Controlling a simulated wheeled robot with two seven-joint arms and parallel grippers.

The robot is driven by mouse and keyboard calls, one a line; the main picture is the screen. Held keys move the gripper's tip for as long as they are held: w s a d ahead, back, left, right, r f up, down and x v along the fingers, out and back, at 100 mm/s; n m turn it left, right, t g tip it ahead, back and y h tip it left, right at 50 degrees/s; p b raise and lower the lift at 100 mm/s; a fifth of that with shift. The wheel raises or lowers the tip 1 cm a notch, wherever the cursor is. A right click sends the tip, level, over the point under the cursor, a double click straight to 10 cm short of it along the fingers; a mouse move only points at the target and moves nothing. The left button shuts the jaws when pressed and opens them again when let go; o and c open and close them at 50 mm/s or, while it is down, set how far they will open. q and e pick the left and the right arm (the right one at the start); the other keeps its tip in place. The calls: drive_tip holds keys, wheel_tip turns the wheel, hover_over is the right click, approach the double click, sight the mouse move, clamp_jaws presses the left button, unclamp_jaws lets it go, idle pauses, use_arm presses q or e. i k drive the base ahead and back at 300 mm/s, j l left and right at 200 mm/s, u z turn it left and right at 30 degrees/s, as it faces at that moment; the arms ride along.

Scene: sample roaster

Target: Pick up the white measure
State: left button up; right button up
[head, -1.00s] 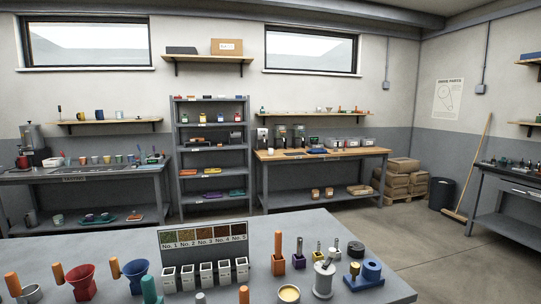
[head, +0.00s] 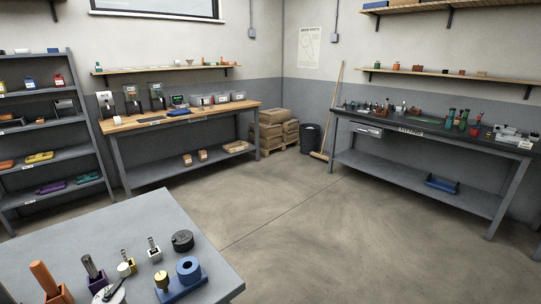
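No thing in view is plainly the white measure. A small white block with a metal-topped upright piece (head: 155,254) stands on the near grey table (head: 205,232), and I cannot tell whether it is the measure. A white-and-yellow piece with a similar upright part (head: 126,267) stands to its left. Neither of my grippers is in view.
On the near table are a blue stand with a ring (head: 188,270), a black round knob (head: 182,240) and an orange-handled tool (head: 50,283). A wooden-topped bench (head: 185,116), a dark bench (head: 430,133) and a shelf rack (head: 75,150) stand beyond. The middle floor is clear.

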sight(117, 119)
drive_tip(key=i+l+z, duration=0.55)
drive_tip(key=i+z, duration=0.15)
drive_tip(key=i+l+z, duration=0.1)
drive_tip(key=i+z, duration=0.3)
drive_tip(key=i+j+u, duration=0.1)
drive_tip(key=i+u, duration=0.25)
drive_tip(key=u, duration=0.15)
drive_tip(key=i+u, duration=0.45)
drive_tip(key=i+l+u, duration=0.15)
drive_tip(key=u, duration=0.35)
drive_tip(key=i+j+u, duration=0.2)
drive_tip(key=i+u, duration=0.15)
drive_tip(key=i, duration=0.15)
drive_tip(key=i+u, duration=0.4)
drive_tip(key=i, duration=0.15)
drive_tip(key=i+l+u, duration=0.1)
drive_tip(key=i+u, duration=0.25)
drive_tip(key=i, duration=0.15)
